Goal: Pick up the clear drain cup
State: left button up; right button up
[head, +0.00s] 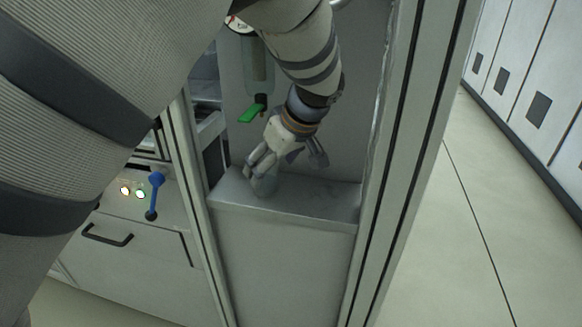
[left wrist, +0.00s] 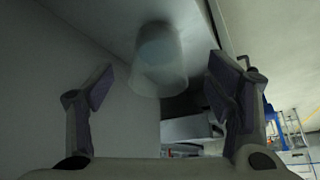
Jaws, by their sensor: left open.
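The clear drain cup (head: 265,184) stands on a grey ledge (head: 325,198) inside a narrow bay, partly hidden by my left gripper. It also shows in the left wrist view (left wrist: 160,62) as a translucent, tapered cup between the two spread fingers, a little beyond them. My left gripper (head: 287,160) is open and empty, reaching down from above just over and beside the cup. In the left wrist view (left wrist: 158,88) both fingers stand clear of the cup's sides. My right gripper is in neither view.
A green-handled valve (head: 253,110) hangs under a clear filter bowl (head: 257,66) above the cup. A frame post (head: 400,160) bounds the bay on the right, another (head: 197,200) on the left. A blue lever (head: 154,195) and a drawer handle (head: 106,236) are further left.

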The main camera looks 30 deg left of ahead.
pick_arm(q)
jog(key=x, duration=0.5)
jog(key=shift+w+a+f, duration=0.15)
jog(key=shift+w+a, duration=0.15)
jog(key=shift+a, duration=0.25)
jog(key=c, duration=1.3)
jog(key=shift+o, duration=0.2)
